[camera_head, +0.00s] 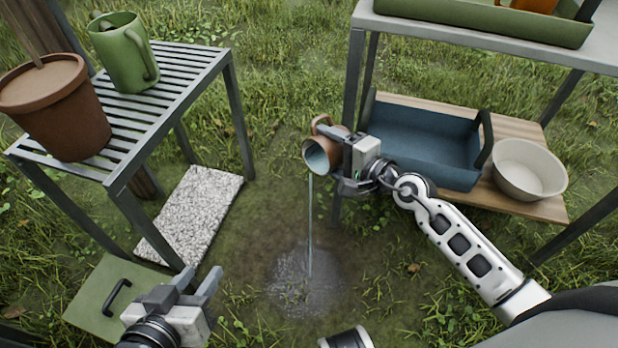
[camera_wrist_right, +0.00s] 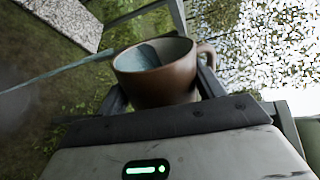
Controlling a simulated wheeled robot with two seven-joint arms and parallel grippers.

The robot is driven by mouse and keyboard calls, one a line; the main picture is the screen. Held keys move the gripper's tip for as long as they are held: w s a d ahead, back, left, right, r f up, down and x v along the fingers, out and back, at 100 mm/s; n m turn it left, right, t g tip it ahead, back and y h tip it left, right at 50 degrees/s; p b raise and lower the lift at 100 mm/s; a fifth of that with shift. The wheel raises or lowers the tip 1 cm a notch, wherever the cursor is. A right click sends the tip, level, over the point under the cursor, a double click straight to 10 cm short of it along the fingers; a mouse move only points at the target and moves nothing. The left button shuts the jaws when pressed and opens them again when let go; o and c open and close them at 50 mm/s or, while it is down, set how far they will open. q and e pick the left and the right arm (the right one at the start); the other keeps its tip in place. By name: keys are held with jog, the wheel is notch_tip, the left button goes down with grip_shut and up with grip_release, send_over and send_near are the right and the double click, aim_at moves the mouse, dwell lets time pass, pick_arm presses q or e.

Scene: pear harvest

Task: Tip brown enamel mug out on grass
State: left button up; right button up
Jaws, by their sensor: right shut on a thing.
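The brown enamel mug (camera_head: 318,152) is tilted on its side in the head view, its pale opening facing down and toward me. A thin stream of clear liquid (camera_head: 310,225) runs from its rim to a wet patch on the ground (camera_head: 308,280). My right gripper (camera_head: 345,160) is shut on the mug's body. In the right wrist view the mug (camera_wrist_right: 155,88) sits between the fingers, with liquid inside and its handle at the right. My left gripper (camera_head: 190,286) is open and empty, low at the left above the grass.
A slatted bench (camera_head: 180,75) at the left holds a terracotta pot (camera_head: 60,110) and a green jug (camera_head: 122,60). A shelf at the right holds a blue tray (camera_head: 425,150) and cream bowl (camera_head: 530,168). A pale slab (camera_head: 190,215) and green lid (camera_head: 105,295) lie on the ground.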

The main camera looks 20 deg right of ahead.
pick_arm(q)
jog(key=shift+r, duration=0.1)
pick_arm(e)
jog(key=shift+a+r, duration=0.1)
jog(key=shift+r, duration=0.05)
pick_arm(q)
jog(key=shift+a+p, duration=0.1)
jog(key=shift+p, duration=0.3)
pick_arm(e)
jog(key=shift+n, duration=0.3)
jog(key=shift+r, duration=0.1)
pick_arm(q)
jog(key=shift+f+g, duration=0.3)
jog(key=shift+f, duration=0.05)
pick_arm(e)
jog(key=shift+s+a, duration=0.1)
pick_arm(q)
jog(key=shift+a+r+p, duration=0.1)
jog(key=shift+p, duration=0.25)
pick_arm(e)
jog(key=shift+r+n, duration=0.1)
jog(key=shift+n, duration=0.2)
jog(key=shift+a, duration=0.1)
